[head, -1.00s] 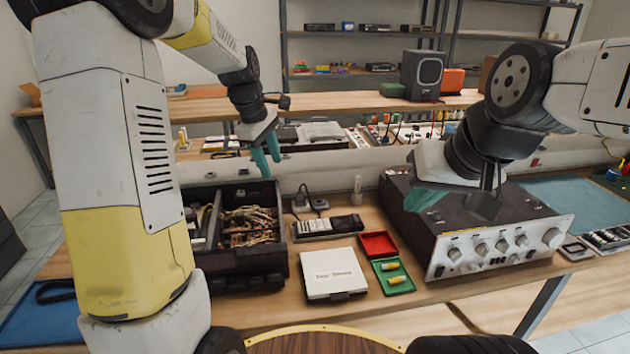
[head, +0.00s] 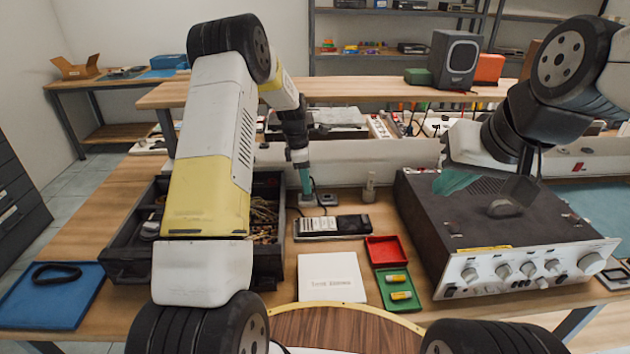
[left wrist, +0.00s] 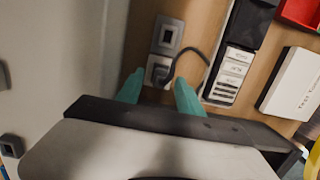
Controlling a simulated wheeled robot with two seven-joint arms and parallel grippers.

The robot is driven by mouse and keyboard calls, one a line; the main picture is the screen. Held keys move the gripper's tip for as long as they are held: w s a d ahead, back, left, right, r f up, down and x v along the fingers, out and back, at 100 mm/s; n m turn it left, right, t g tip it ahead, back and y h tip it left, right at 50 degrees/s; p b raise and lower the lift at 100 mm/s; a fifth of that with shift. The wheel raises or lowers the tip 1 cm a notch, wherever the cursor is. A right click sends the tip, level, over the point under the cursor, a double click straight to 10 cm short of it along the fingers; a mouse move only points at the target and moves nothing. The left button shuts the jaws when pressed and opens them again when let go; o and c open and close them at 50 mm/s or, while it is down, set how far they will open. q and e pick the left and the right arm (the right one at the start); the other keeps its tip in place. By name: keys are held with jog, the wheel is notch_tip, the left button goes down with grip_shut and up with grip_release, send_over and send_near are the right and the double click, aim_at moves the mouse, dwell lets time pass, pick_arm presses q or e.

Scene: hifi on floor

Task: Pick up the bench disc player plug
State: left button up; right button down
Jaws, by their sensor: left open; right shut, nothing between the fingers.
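The bench disc player plug (left wrist: 160,73) is a small dark plug with a black cord. In the left wrist view it sits in a grey socket, with a second socket (left wrist: 167,36) beside it. My left gripper (left wrist: 159,80) is open and points down at the plug, one teal finger on each side. I cannot tell whether the fingers touch it. In the head view my left gripper (head: 305,186) is over the sockets behind the black device, and it largely hides the plug. My right gripper (head: 452,184) is shut and empty above the silver-fronted amplifier (head: 490,235).
A black device with pale labels (head: 333,227) lies close in front of the sockets. A white box (head: 332,277), a red tray (head: 386,250) and a green tray (head: 414,290) stand nearer. An open black chassis (head: 126,255) is at left. A low white wall (head: 350,168) runs behind.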

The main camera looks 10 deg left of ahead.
pick_arm(q)
notch_tip(320, 180, down, 2)
jog(key=shift+d+f, duration=0.15)
jog(key=shift+f, duration=0.1)
grip_shut()
jog(key=shift+r, duration=0.1)
